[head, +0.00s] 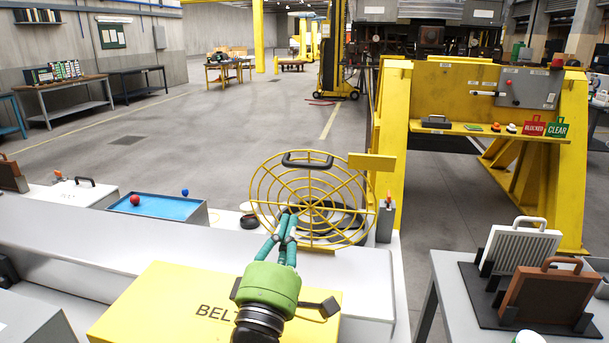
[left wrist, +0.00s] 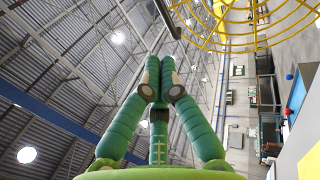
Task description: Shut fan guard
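The fan guard (head: 268,196) is a round yellow wire grille with a black handle (head: 307,160) at its top. In the head view it stands raised, and a dark round fan opening (head: 345,228) shows through and behind its lower part. My left gripper (head: 287,217) has a green body and teal fingers. Its fingertips overlap the guard's lower left in the head view; I cannot tell contact there. In the left wrist view the fingertips (left wrist: 159,82) meet with nothing seen between them, and the guard (left wrist: 245,28) is at upper right, apart from them. My right gripper is not clearly seen.
A yellow box lid marked BELT (head: 160,300) lies below my left gripper. A blue tray (head: 160,212) with a red ball stands left. A post with an orange tip (head: 386,218) stands right of the guard. Filter panels (head: 518,248) stand in a rack at right.

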